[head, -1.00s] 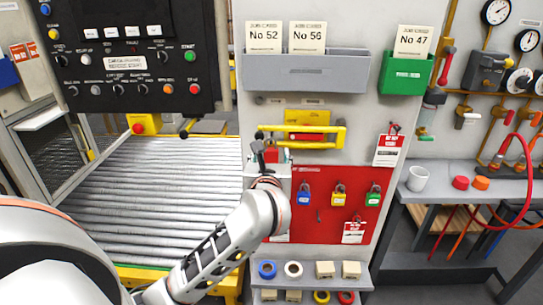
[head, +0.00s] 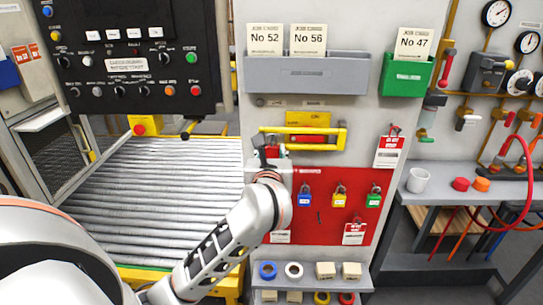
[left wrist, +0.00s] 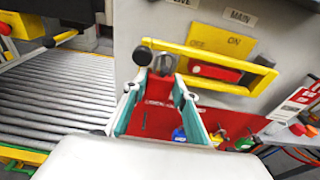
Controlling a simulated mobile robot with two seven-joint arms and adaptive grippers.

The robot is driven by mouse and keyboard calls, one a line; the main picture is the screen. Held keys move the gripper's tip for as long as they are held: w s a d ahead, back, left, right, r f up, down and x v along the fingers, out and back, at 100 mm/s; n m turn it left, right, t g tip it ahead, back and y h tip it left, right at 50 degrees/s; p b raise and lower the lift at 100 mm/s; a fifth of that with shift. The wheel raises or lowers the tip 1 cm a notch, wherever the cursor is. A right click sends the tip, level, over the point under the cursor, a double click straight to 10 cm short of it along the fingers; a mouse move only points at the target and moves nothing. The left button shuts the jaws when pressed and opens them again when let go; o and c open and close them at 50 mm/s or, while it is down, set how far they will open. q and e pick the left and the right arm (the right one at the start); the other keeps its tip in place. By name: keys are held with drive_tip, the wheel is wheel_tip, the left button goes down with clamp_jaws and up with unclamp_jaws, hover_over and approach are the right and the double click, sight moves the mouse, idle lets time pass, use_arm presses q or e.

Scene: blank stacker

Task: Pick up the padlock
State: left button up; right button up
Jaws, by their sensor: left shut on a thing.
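My left gripper (left wrist: 160,105) is shut on a red padlock (left wrist: 159,88), held body down with its grey shackle (left wrist: 163,64) up. In the head view the left gripper (head: 270,160) is in front of the wall panel, just below the left end of the yellow switch handle (head: 325,140). Whether the shackle touches the handle is unclear. A blue padlock (head: 305,199), a yellow padlock (head: 339,200) and a green padlock (head: 374,200) hang on the red board (head: 325,225). My right gripper is not in view.
A roller conveyor (head: 165,200) lies to the left under a black control panel (head: 130,60). Grey (head: 305,75) and green (head: 407,75) card holders are above. Red tags (head: 389,152) hang at the right. A shelf with tape rolls (head: 267,270) is below.

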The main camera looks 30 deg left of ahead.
use_arm(q)
drive_tip(key=f+p+v, duration=0.2)
drive_tip(key=p+v, duration=0.1)
drive_tip(key=v, duration=1.4)
drive_tip(key=shift+s+d+f, duration=0.25)
drive_tip(key=shift+s+f, duration=0.05)
drive_tip(key=shift+s, duration=0.25)
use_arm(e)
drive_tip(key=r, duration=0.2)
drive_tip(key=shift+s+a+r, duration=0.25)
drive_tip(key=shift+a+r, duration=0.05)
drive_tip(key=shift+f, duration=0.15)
